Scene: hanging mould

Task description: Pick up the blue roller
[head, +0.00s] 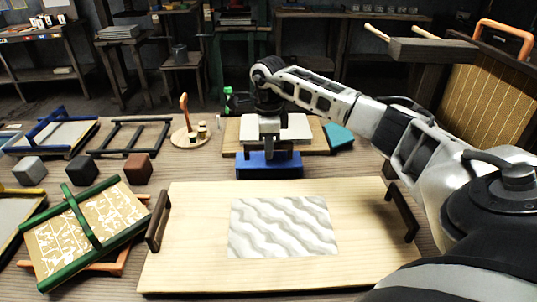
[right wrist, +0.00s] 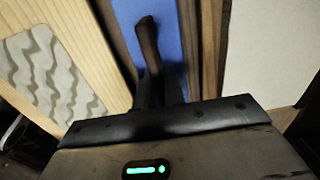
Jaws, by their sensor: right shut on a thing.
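The blue roller (head: 269,166) is a long blue block lying crosswise behind the pale wooden board. In the right wrist view the blue roller (right wrist: 158,22) shows as a flat blue band with a dark upright handle. My right gripper (head: 269,148) is over the middle of it, pointing down. In the right wrist view its fingers (right wrist: 160,88) are shut on that handle. The grip itself is partly hidden, and I cannot tell whether the roller touches the table. My left gripper is not in view.
A pale board (head: 190,230) with dark side handles and a wavy grey panel (head: 284,227) lies in front. A green-framed screen (head: 90,232) is at left. Small cubes (head: 80,169) stand behind it. White sheets (head: 295,128) lie behind the roller, with a teal block (head: 338,137) to the right.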

